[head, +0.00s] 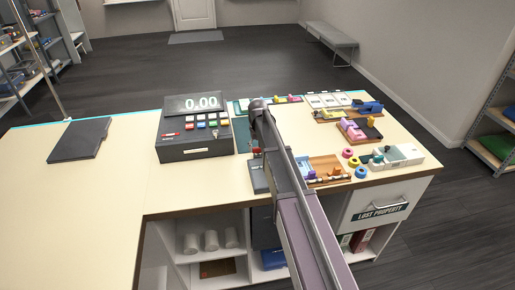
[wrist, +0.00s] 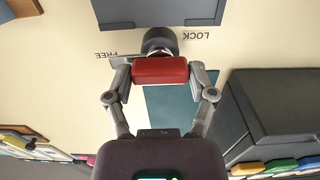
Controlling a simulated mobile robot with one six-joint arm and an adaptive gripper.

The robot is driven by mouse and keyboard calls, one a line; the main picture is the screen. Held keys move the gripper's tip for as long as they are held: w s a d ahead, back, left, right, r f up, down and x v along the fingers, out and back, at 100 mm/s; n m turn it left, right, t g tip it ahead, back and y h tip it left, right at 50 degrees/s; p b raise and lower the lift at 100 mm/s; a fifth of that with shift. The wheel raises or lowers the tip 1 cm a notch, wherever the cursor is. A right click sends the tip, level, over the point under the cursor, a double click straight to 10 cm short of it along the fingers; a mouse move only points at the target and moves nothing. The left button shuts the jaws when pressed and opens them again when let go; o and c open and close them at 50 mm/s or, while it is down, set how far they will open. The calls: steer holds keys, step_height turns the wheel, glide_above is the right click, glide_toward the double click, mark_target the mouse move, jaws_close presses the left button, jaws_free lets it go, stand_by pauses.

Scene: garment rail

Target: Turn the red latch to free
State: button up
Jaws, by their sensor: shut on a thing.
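The red latch (wrist: 160,71) shows in the wrist view as a short red block beside a dark round knob (wrist: 159,41). My gripper (wrist: 161,76) is shut on the red block, with one finger against each end. The printed word FREE (wrist: 105,55) is left of the knob and LOCK (wrist: 193,36) is right of it, both upside down in this view. A thin grey strip lies beside FREE, partly hidden by the left finger. In the head view my arm covers most of the latch area, and I cannot make out the latch's angle there.
A dark grey panel (wrist: 160,12) lies beyond the knob. A cash register (head: 194,141) stands left of my arm on the counter (head: 75,195). Trays of small coloured items, such as the orange tray (head: 328,167), crowd the right side. The counter's left part is mostly clear.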

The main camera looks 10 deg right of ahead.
stand_by(0.3)
steer(key=o, duration=1.1)
steer(key=shift+c, duration=0.2)
steer(key=shift+m, duration=0.4)
